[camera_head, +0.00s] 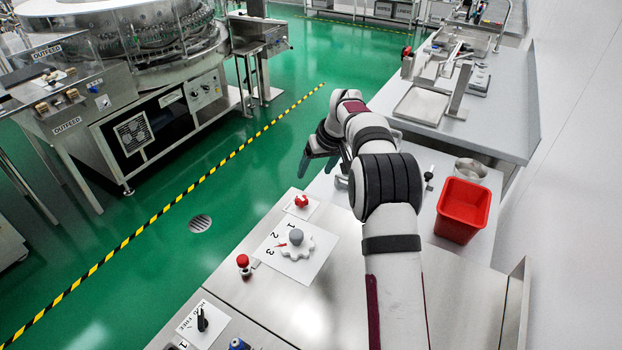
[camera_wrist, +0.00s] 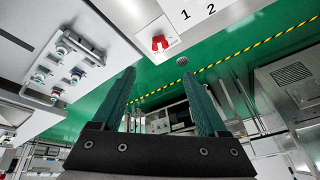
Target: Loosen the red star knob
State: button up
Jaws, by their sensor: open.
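The red star knob (camera_head: 301,201) sits on a small white plate at the far end of the steel top, just beyond the numbered dial. In the wrist view the knob (camera_wrist: 160,43) shows near the top centre, on its white plate. My gripper (camera_head: 317,165) is beyond the knob in the head view and apart from it. In the wrist view my gripper (camera_wrist: 158,74) has its two green fingers spread wide with nothing between them. The knob appears past the fingertips in that view. Its exact distance from them cannot be told.
A grey-knobbed dial (camera_head: 296,238) marked 1, 2, 3 stands beside the knob. A red mushroom button (camera_head: 243,261) and a black selector (camera_head: 202,319) are nearer. A red bin (camera_head: 463,209) and metal bowl (camera_head: 471,170) stand right. A fitting panel (camera_wrist: 68,68) shows in the wrist view.

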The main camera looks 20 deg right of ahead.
jog(key=m, duration=3.2)
send_near(302, 199)
jog(key=x, duration=0.8)
jog(key=shift+w+f, duration=0.2)
jog(key=shift+f, duration=0.1)
